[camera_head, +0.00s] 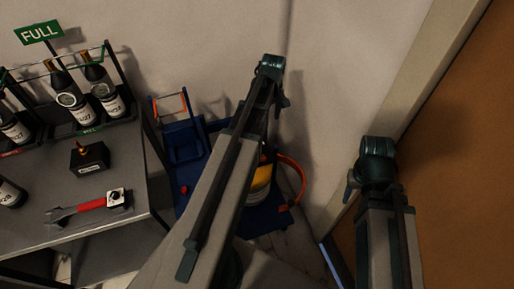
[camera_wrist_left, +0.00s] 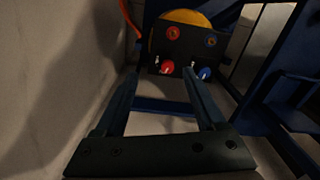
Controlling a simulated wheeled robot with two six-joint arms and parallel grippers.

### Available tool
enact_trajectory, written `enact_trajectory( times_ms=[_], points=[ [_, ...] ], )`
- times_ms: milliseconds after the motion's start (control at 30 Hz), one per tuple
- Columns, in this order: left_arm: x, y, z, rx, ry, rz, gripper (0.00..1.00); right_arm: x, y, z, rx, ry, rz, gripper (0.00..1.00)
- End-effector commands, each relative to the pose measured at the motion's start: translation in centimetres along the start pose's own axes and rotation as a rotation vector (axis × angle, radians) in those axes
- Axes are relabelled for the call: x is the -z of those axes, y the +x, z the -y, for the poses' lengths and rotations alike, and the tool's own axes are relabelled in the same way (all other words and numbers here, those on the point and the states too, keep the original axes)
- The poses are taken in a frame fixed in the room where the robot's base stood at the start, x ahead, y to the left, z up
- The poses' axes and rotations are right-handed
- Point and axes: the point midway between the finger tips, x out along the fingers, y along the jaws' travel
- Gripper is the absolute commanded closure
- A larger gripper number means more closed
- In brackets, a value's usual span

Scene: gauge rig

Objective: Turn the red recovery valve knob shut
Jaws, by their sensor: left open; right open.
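The red knob (camera_wrist_left: 167,67) is on the lower left of a dark panel (camera_wrist_left: 188,50) in the left wrist view. A blue knob (camera_wrist_left: 205,73) is beside it on the right. My left gripper (camera_wrist_left: 160,73) is open and empty. In that view the red knob appears between its fingertips, apparently beyond them; contact cannot be told. In the head view my left arm (camera_head: 225,160) hides the panel and the knob.
The panel has two small gauges (camera_wrist_left: 173,32) above its knobs and a yellow round thing (camera_wrist_left: 185,17) behind. A blue cart (camera_head: 187,170) stands near the wall.

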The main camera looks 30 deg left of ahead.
Motion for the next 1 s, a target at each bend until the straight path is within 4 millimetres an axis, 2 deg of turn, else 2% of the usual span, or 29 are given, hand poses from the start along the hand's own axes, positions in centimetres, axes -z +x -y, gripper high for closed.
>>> enact_trajectory(
  times_ms=[33, 100, 233, 567, 767, 1000],
  points=[
    [2.3, 1.8, 0.3, -0.005, -0.081, 0.003, 0.28, 0.1, 1.7, 0.2, 0.0, 0.0, 0.0, 0.5],
    [4.0, 2.4, 0.8, -0.009, -0.164, 0.005, 0.28, 0.1, 2.4, 0.2, 0.0, 0.0, 0.0, 0.5],
    [5.6, 2.8, 1.5, -0.014, -0.245, 0.007, 0.28, 0.2, 2.8, 0.3, 0.0, 0.0, 0.0, 0.5],
    [5.7, 3.3, 1.6, -0.015, -0.256, 0.007, 0.28, 0.2, 3.2, 0.3, 0.0, 0.0, 0.0, 0.5],
    [5.7, 5.1, 1.6, -0.015, -0.255, 0.007, 0.28, 0.3, 5.0, 0.5, 0.0, 0.0, 0.0, 0.5],
    [5.7, 8.4, 1.5, -0.015, -0.255, 0.006, 0.28, 0.5, 8.3, 0.8, 0.0, 0.0, 0.0, 0.5]
  ],
)
